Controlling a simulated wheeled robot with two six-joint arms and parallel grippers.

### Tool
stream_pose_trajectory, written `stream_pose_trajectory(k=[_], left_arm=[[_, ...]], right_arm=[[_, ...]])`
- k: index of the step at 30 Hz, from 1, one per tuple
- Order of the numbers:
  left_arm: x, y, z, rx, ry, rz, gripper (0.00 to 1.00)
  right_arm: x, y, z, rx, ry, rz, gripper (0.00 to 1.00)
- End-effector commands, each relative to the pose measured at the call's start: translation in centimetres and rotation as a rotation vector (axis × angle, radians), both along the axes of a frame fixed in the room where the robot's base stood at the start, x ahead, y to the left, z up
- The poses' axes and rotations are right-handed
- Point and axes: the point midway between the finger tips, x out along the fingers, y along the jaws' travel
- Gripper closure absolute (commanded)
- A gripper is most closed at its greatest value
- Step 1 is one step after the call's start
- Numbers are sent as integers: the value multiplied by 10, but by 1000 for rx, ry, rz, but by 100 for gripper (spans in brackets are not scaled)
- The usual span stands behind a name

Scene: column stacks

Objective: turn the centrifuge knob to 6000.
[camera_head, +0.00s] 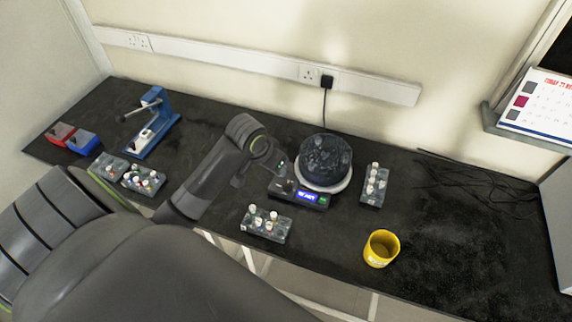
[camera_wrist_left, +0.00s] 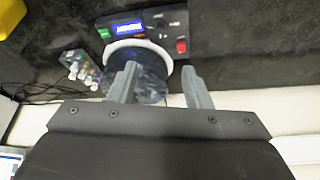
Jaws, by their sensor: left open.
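The centrifuge has a dark round top (camera_head: 326,158) in a white ring and a front control panel (camera_head: 300,194) with a lit blue display (camera_head: 307,197). In the left wrist view it appears upside down, with its panel (camera_wrist_left: 148,33), display (camera_wrist_left: 130,27), green part (camera_wrist_left: 104,33) and red switch (camera_wrist_left: 181,45). The knob is too small to make out clearly, and its setting and the display digits are unreadable. My left gripper (camera_wrist_left: 160,68) is open and empty, its fingers pointing towards the centrifuge. In the head view my left arm reaches the centrifuge's left side. My right gripper is out of view.
A vial rack (camera_head: 267,223) stands in front of the centrifuge and another rack (camera_head: 374,186) to its right. A yellow mug (camera_head: 381,248) is near the front edge. Cables (camera_head: 470,182) lie at the right. A blue device (camera_head: 152,125) and more racks stand left.

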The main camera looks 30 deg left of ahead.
Motion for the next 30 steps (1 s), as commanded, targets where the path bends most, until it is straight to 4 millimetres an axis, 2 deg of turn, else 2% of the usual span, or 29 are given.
stream_pose_trajectory(k=[15,30], left_arm=[[29,-2,-76,-1,5,1,56],[56,-2,-138,0,2,0,56]], right_arm=[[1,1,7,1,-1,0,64],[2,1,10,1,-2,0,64]])
